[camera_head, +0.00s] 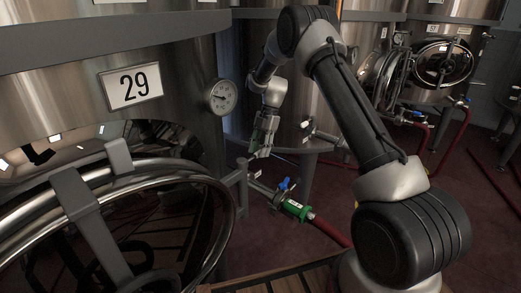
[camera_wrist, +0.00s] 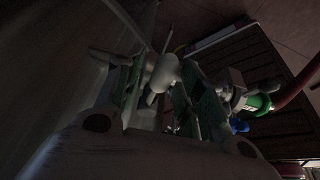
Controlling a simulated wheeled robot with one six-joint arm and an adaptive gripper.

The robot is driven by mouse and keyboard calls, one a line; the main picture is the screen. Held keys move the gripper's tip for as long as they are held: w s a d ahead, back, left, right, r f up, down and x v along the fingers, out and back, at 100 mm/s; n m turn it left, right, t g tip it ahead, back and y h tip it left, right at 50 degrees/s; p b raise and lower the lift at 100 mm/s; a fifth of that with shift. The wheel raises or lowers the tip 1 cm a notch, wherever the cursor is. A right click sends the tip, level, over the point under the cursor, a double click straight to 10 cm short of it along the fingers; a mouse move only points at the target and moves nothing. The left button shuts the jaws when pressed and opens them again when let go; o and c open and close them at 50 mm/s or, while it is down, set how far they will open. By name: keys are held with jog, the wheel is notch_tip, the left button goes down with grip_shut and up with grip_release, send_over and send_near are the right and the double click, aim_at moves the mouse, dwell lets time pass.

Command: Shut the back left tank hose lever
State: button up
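My gripper (camera_head: 264,143) hangs pointing down in the middle of the head view, beside a steel tank. In the dark wrist view its two fingers (camera_wrist: 166,98) stand apart, with a pale rounded fitting showing between or beyond them. A blue lever (camera_head: 284,184) sits on a valve below and right of the gripper, apart from it. The valve joins a green coupling (camera_head: 296,209) and a red hose (camera_head: 332,234). In the wrist view the blue lever (camera_wrist: 238,126) and green coupling (camera_wrist: 258,103) lie right of the fingers. I cannot tell which lever belongs to the back left tank.
Farther tanks at right have blue levers (camera_head: 465,101) and red hoses (camera_head: 456,140). A wooden slatted platform (camera_head: 285,278) is at the bottom. Dark red floor lies between.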

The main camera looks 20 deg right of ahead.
jog(key=v, duration=1.2)
jog(key=shift+d+f, duration=0.1)
